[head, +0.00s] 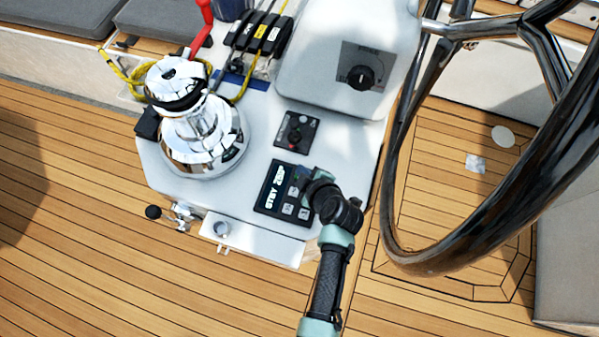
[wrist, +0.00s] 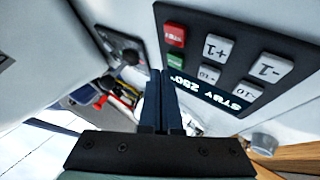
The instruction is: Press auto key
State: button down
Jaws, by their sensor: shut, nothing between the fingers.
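The black autopilot panel (head: 270,205) lies on the white console, and its display reads STBY with a number. In the wrist view the panel (wrist: 290,52) shows a red key (wrist: 175,35), a green key (wrist: 175,61) and grey keys marked with 1 and 10. The red and green keys' labels are too small to read. My gripper (wrist: 159,73) is shut and empty, its tips just left of the green key in the picture. I cannot tell whether they touch anything. In the head view my wrist covers the panel's right edge and hides the fingertips.
A chrome winch (head: 200,125) stands left of the panel. A dial panel (head: 297,133) sits above it, and a larger knob (head: 361,77) is on the white housing. The dark steering wheel (head: 455,255) rises close to the right of my arm. Teak deck (head: 90,230) lies open at left.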

jog(key=shift+f, duration=0.15)
jog(key=shift+f+b, duration=0.3)
jog(key=shift+b, duration=0.35)
jog(key=shift+f+b, duration=0.5)
jog(key=shift+b, duration=0.05)
dwell(0.4)
jog(key=shift+r, duration=0.1)
jog(key=shift+r+p, duration=0.65)
jog(key=shift+r, duration=0.2)
jog(key=shift+r+p, duration=1.9)
jog(key=shift+r, duration=0.6)
